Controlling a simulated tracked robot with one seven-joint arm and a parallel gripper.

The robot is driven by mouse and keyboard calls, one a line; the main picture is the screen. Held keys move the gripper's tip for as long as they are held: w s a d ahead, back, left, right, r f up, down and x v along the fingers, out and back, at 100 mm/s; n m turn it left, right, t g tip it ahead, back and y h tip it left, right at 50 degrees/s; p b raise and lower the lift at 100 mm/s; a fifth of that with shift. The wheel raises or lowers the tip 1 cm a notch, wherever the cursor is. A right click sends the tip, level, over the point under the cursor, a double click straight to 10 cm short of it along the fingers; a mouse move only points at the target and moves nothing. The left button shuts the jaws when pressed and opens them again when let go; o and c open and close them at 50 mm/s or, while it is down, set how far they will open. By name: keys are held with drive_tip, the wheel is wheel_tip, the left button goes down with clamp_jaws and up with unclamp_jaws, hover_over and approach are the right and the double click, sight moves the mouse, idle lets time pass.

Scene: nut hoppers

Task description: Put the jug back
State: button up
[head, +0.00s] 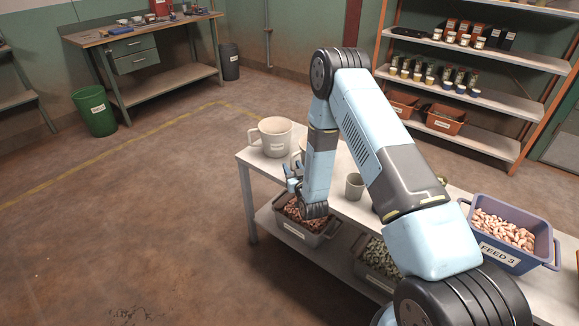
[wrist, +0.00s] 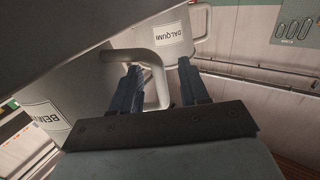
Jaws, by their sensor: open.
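A large cream jug (head: 272,139) with a label stands at the far left end of the table. A second pale jug (head: 298,153) beside it is mostly hidden by my arm. In the wrist view a near jug (wrist: 82,92), label partly readable as "BEN", fills the left side, and a jug labelled "DALQUMI" (wrist: 176,52) is beyond it. My gripper (head: 292,174) is open at the table's edge. In the wrist view the near jug's handle (wrist: 157,84) shows between the open fingers (wrist: 159,65); contact cannot be told.
The white table (head: 333,204) also holds a small grey cup (head: 354,186) and a blue bin marked "FEED 3" (head: 506,252). Nut-filled bins (head: 296,232) sit on its lower shelf. Shelving (head: 455,97) stands behind. The floor left of the table is clear.

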drive_tip(key=v, duration=1)
drive_tip(key=w+d+r+g+h, duration=0.1)
drive_tip(key=w+d+r, duration=0.15)
drive_tip(key=r, duration=0.45)
drive_tip(key=w+d+r+g+h, duration=0.15)
drive_tip(key=w+r, duration=0.25)
drive_tip(key=r, duration=0.4)
drive_tip(key=s+d+r+m+g+h, duration=0.1)
drive_tip(key=s+d+r, duration=0.15)
drive_tip(key=r, duration=0.45)
drive_tip(key=s+d+r+g, duration=0.1)
drive_tip(key=d+r+g, duration=0.15)
drive_tip(key=r, duration=0.45)
drive_tip(key=s+d+r+m+g+h, duration=0.1)
drive_tip(key=s+d+r, duration=0.3)
drive_tip(key=s+r, duration=0.3)
drive_tip(key=s+d+r+m+g+h, duration=0.1)
drive_tip(key=s+d+r+g, duration=0.15)
drive_tip(key=s+r, duration=0.45)
drive_tip(key=s+d+r+g, duration=0.1)
drive_tip(key=s, duration=0.9)
drive_tip(key=s+d+r+m+g, duration=0.1)
drive_tip(key=s+d, duration=0.1)
drive_tip(key=s, duration=0.9)
drive_tip(key=shift+d, duration=0.25)
